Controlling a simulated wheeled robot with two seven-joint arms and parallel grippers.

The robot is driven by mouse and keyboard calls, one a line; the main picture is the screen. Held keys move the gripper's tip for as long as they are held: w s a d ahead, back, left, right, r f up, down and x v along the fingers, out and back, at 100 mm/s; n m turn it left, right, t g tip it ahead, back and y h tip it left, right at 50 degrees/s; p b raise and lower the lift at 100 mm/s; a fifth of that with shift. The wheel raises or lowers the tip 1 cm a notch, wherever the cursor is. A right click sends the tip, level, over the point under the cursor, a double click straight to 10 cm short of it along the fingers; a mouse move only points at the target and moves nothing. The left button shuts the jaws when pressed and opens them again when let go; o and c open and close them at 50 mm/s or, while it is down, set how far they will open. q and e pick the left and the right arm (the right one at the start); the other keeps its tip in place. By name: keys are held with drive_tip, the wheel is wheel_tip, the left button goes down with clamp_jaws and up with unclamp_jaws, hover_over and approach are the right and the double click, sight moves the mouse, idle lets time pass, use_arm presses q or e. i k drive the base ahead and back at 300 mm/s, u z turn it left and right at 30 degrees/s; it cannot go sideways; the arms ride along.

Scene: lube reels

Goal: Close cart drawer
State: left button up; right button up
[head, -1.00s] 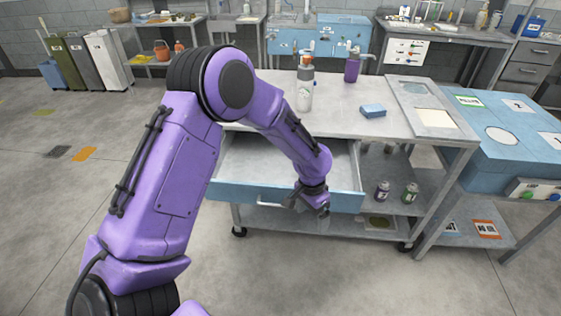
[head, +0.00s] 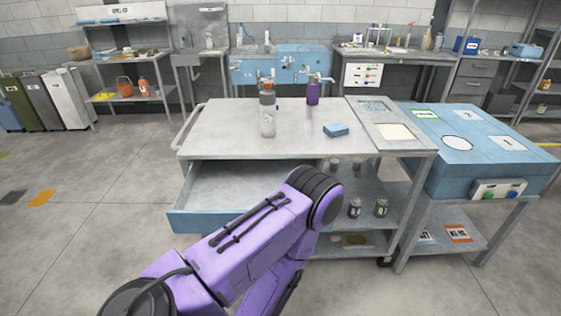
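The cart (head: 215,133) stands in front of me with a grey top. Its drawer (head: 225,186) is pulled open on the cart's left part, and the inside that shows is empty. The blue drawer front (head: 195,222) faces me. My purple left arm comes in from the lower left, bends near the drawer's right side and hides the right part of the drawer front. The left gripper is not visible; the forearm runs down out of the picture. My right gripper is not in view.
A spray bottle (head: 267,112), a purple bottle (head: 313,92) and a blue sponge-like block (head: 336,130) are on the cart top. A blue-topped table (head: 460,150) adjoins at right.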

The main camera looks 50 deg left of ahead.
sight(213, 193)
drive_tip(key=z, duration=0.2)
drive_tip(key=i, duration=2)
drive_tip(key=u, duration=3.9)
drive_tip(key=i, duration=0.5)
drive_tip(key=z, duration=0.55)
drive_tip(key=k, duration=0.7)
drive_tip(key=z, duration=0.25)
